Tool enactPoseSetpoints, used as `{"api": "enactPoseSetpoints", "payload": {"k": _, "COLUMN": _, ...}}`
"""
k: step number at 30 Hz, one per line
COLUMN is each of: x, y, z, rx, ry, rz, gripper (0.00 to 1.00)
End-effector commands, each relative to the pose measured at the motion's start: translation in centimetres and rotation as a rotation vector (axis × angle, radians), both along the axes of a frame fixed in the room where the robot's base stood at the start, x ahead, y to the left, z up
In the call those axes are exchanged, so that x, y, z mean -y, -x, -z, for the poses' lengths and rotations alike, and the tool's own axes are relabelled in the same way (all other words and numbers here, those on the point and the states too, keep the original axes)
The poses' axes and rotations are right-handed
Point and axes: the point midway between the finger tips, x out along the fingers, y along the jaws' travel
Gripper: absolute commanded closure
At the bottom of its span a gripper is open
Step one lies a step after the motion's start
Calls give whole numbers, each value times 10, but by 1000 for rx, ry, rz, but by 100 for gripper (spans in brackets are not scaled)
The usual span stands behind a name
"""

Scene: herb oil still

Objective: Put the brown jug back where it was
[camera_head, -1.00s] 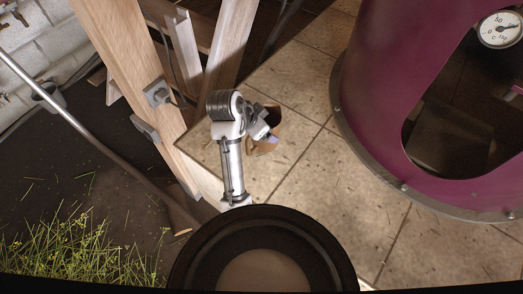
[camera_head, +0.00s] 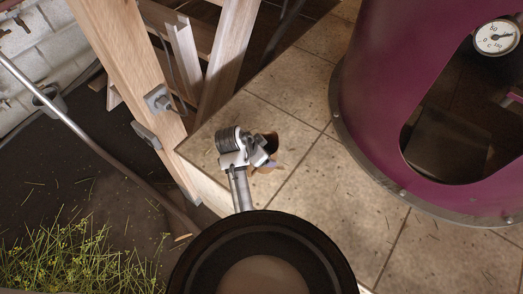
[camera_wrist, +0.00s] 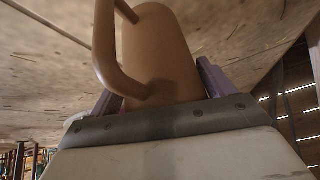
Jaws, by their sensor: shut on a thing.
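The brown jug (camera_head: 272,141) shows in the head view above the tiled floor, partly hidden by my gripper (camera_head: 264,158). Its dark round opening faces up toward the camera. In the wrist view the jug (camera_wrist: 162,50) fills the space between the two purple fingers of my gripper (camera_wrist: 162,88), with its curved handle (camera_wrist: 103,50) on the left. The fingers are shut on the jug's body. Whether its base touches the tiles cannot be told.
A large purple still (camera_head: 375,110) stands to the right. A wooden post (camera_head: 130,80) with metal fittings rises at the left. Yellow-flowered herbs (camera_head: 75,255) lie on dark ground at the lower left.

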Motion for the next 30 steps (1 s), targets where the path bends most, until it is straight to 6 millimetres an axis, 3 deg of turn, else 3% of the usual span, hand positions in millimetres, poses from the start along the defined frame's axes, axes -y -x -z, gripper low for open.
{"api": "enactPoseSetpoints", "payload": {"k": 4, "x": 0, "y": 0, "z": 3, "rx": 1, "ry": 1, "rz": 0, "gripper": 63}}
{"api": "enactPoseSetpoints", "payload": {"k": 5, "x": 0, "y": 0, "z": 3, "rx": 0, "ry": 0, "rz": 0, "gripper": 16}}
{"api": "enactPoseSetpoints", "payload": {"k": 9, "x": 0, "y": 0, "z": 3, "rx": 0, "ry": 0, "rz": 0, "gripper": 0}}
{"api": "enactPoseSetpoints", "payload": {"k": 20, "x": -4, "y": 3, "z": -9, "rx": 2, "ry": 0, "rz": 0, "gripper": 0}}
{"api": "enactPoseSetpoints", "payload": {"k": 30, "x": -30, "y": 29, "z": -70, "rx": 5, "ry": -2, "rz": 1, "gripper": 0}}
